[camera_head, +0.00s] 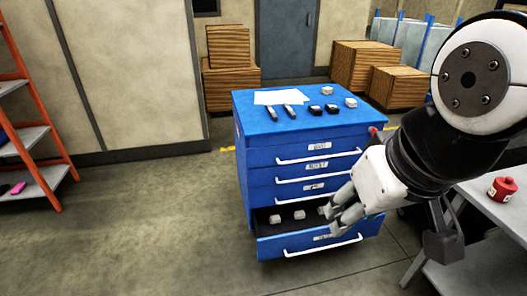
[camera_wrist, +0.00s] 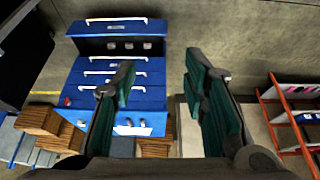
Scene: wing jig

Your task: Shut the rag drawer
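A blue drawer cabinet (camera_head: 243,150) stands in the middle of the head view. Its bottom drawer (camera_head: 281,244) is pulled out, with several small pale blocks inside; its label is too small to read. The drawers above it look closed. The open drawer's white handle (camera_head: 322,246) runs along its front. In the wrist view the cabinet appears inverted, with the open drawer (camera_wrist: 92,28) at the top. My gripper (camera_head: 340,207) is open and empty, fingers apart in the wrist view (camera_wrist: 160,64). In the head view it overlaps the drawer's right part; I cannot tell whether it touches.
Papers (camera_head: 279,97) and small dark and pale items lie on the cabinet top. Wooden crates (camera_head: 232,88) stand behind. An orange-framed shelf (camera_head: 44,133) is at left. The floor left of the cabinet is clear.

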